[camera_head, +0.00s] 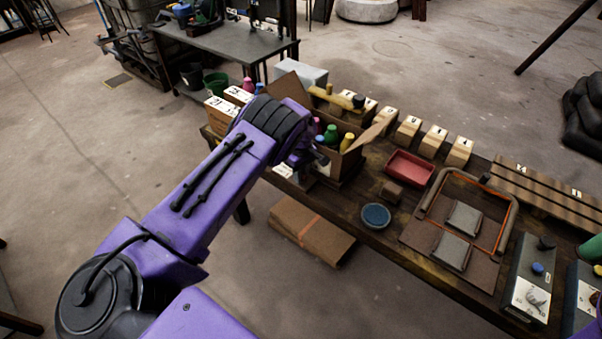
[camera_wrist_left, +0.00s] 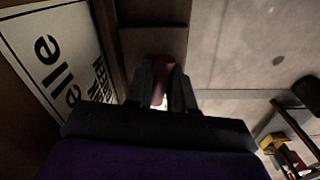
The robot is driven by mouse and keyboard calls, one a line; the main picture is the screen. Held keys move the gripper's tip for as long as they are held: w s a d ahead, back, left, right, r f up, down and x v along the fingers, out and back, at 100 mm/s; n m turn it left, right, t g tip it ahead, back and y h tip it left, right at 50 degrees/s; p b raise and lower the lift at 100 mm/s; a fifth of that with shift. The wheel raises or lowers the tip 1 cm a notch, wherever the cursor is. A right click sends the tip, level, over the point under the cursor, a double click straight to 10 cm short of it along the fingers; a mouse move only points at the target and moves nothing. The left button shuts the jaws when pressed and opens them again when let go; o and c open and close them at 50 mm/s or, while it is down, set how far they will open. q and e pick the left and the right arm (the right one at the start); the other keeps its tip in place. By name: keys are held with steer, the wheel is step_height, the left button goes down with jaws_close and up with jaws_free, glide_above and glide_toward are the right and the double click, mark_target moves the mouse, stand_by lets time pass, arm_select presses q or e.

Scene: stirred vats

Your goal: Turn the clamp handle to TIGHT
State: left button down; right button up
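My left gripper (camera_head: 303,160) is at the left end of the workbench, mostly hidden behind my purple arm in the head view. In the left wrist view its two dark fingers (camera_wrist_left: 162,90) stand close on either side of a reddish-brown grip (camera_wrist_left: 161,82), which fills the gap between them. This looks like the clamp handle; its clamp and any TIGHT mark cannot be made out. In the head view the handle is hidden by my arm and gripper. My right gripper does not show.
An open cardboard box (camera_head: 345,163) with coloured bottles stands just right of my left gripper. A red tray (camera_head: 410,168), a blue dish (camera_head: 376,215) and control boxes (camera_head: 530,285) are farther right. A white sign (camera_wrist_left: 62,55) is close by in the wrist view.

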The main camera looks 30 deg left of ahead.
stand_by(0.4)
arm_select(q)
steer(key=m+b, duration=0.1)
steer(key=m, duration=0.3)
steer(key=shift+f+b, duration=0.1)
steer(key=shift+b, duration=0.3)
steer(key=m+b, duration=0.1)
steer(key=m, duration=0.3)
steer(key=shift+m, duration=0.3)
steer(key=m+b, duration=0.1)
steer(key=m, duration=0.8)
steer(key=shift+m, duration=0.3)
steer(key=c, duration=1)
jaws_free()
steer(key=shift+c, duration=0.2)
step_height(320, 180, up, 11)
steer(key=shift+f+b, duration=0.15)
steer(key=shift+b, duration=0.75)
